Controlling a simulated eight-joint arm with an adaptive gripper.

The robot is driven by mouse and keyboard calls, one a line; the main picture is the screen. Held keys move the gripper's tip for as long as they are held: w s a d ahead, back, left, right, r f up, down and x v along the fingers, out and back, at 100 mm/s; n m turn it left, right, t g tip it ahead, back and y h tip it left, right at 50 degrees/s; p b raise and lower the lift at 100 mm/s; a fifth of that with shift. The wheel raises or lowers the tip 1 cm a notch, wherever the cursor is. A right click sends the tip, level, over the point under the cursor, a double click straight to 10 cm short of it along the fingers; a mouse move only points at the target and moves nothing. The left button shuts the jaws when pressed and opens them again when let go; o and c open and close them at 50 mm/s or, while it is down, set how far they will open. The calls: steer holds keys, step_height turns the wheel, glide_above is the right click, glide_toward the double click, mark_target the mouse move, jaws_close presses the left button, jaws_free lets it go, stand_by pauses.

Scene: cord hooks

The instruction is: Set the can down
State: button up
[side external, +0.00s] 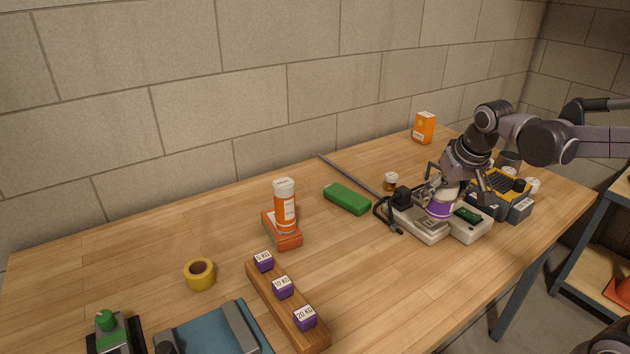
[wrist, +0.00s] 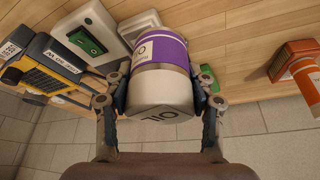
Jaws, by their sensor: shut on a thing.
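The can (side external: 440,208) has a purple band and a pale end. In the wrist view the can (wrist: 163,50) shows "OIL" lettering on its pale end. My gripper (wrist: 158,90) is shut on it, with one finger on each side near the pale end. The can looks tilted there. I cannot tell whether it touches the device, because the fingers hide part of it.
A yellow and grey case (side external: 505,190) stands close on the right. A black cord device (side external: 402,198) and a green block (side external: 347,198) are to the left. An orange-and-white bottle (side external: 285,207) stands on an orange box.

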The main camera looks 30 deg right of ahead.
steer(key=shift+w+a+f, duration=0.2)
steer(key=shift+w+a, duration=0.1)
steer(key=shift+w, duration=0.35)
steer(key=w+a+f, duration=0.2)
steer(key=a, duration=0.1)
steer(key=w+a+f, duration=0.2)
steer(key=a, duration=0.1)
steer(key=w+a+f, duration=0.1)
steer(key=a+f, duration=0.1)
steer(key=a, duration=0.1)
steer(key=shift+w+a+f, duration=0.3)
steer(key=shift+w+f, duration=0.05)
steer(key=shift+w, duration=0.05)
steer(key=shift+f, duration=2.05)
steer(key=shift+f, duration=0.1)
steer(key=o, duration=1.3)
steer(key=shift+o, duration=0.2)
steer(key=v, duration=1.2)
steer(key=s+d+n+t+y, duration=0.1)
steer(key=s+n, duration=0.1)
steer(key=s, duration=0.3)
steer(key=s+f+n+t, duration=0.1)
steer(key=s+n+t, duration=0.1)
steer(key=s, duration=0.4)
steer(key=shift+s+d+n+y, duration=0.25)
steer(key=shift+d+n+y, duration=0.15)
